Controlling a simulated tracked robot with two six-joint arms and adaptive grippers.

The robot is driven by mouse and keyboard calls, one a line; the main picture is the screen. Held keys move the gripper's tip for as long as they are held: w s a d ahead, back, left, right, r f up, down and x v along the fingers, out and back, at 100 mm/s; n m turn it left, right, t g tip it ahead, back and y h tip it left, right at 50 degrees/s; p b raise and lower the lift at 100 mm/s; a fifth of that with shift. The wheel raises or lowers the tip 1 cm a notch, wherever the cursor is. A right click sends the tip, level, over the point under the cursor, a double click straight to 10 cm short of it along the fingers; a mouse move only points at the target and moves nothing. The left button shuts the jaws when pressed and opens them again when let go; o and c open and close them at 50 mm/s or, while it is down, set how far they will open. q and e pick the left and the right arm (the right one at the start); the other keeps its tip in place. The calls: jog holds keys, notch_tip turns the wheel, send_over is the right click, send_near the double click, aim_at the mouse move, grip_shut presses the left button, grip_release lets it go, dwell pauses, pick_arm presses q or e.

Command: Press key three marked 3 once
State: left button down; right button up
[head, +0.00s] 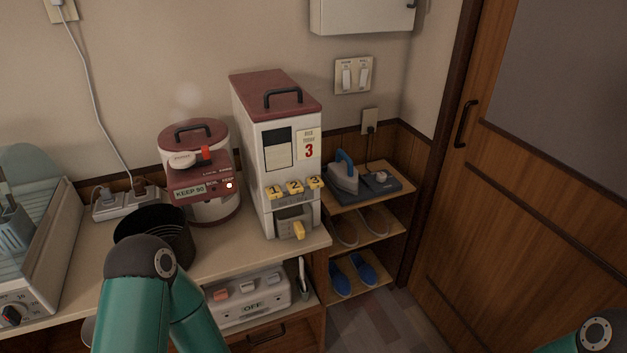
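The key marked 3 (316,182) is a yellow key at the right end of a row on the front of a tall white dispenser (246,150) with a dark red lid. The key marked 2 (295,187) and the key marked 1 (274,192) sit to its left. A card on the dispenser (308,145) shows a red 3. My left arm shows at the bottom left and part of my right arm at the bottom right corner. Neither gripper is in view, and nothing of mine touches the keys.
A shelf at right holds an iron (343,176) and blue slippers (364,270). A wooden door (500,210) is at right.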

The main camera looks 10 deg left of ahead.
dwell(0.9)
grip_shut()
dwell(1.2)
